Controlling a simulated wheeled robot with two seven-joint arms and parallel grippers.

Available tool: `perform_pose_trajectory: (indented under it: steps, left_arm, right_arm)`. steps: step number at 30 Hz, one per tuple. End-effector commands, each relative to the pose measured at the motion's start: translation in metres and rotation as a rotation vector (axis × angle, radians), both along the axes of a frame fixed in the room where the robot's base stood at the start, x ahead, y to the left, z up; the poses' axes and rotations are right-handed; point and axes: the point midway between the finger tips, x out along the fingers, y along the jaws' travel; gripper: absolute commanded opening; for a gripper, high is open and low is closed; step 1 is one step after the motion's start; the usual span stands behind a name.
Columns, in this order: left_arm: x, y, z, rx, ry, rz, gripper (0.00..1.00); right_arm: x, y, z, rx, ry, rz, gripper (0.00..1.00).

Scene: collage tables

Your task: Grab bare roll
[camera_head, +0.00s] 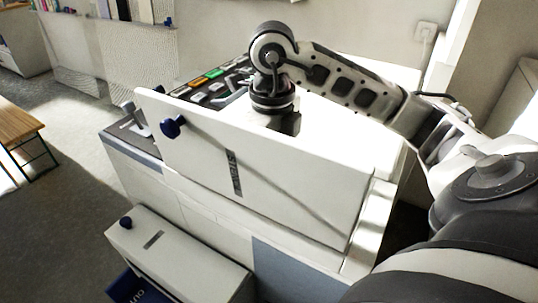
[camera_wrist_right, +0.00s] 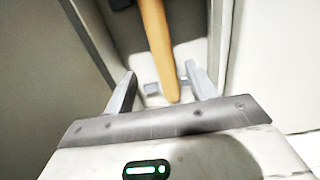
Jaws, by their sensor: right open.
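A long tan rod (camera_wrist_right: 157,35), which looks like the bare roll, runs down from the top of the right wrist view. Its near end lies between the fingers of my right gripper (camera_wrist_right: 161,70). The gripper is open, with a finger on each side of the rod and a gap showing on both sides. I cannot tell how deep the rod lies between them. In the head view my right arm reaches over the white machine and its wrist points down behind the raised white panel (camera_head: 290,165). That panel hides the fingers and the rod there. My left gripper is out of view.
The rod is in a narrow bay with a pale wall (camera_wrist_right: 228,35) close on the right and another on the left. A lower white drawer front (camera_head: 185,255) with a blue knob juts out below the machine. Grey floor (camera_head: 60,190) is clear at left, near a wooden table (camera_head: 15,125).

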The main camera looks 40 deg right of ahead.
Motion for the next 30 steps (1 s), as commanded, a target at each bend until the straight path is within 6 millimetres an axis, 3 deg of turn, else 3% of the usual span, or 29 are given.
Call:
perform_pose_trajectory:
  steps: [8,18,26,30]
  left_arm:
    - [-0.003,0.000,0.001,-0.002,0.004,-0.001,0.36]
    - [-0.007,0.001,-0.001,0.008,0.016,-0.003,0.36]
    - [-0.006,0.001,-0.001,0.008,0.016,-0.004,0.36]
    - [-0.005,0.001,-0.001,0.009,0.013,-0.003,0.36]
  right_arm:
    - [0.001,-0.001,-0.022,-0.001,0.001,0.000,0.56]
    - [0.005,-0.003,-0.066,-0.002,0.002,0.000,0.56]
    - [0.005,-0.003,-0.069,-0.002,-0.002,0.000,0.56]
    - [0.005,-0.003,-0.068,-0.002,-0.002,0.000,0.20]
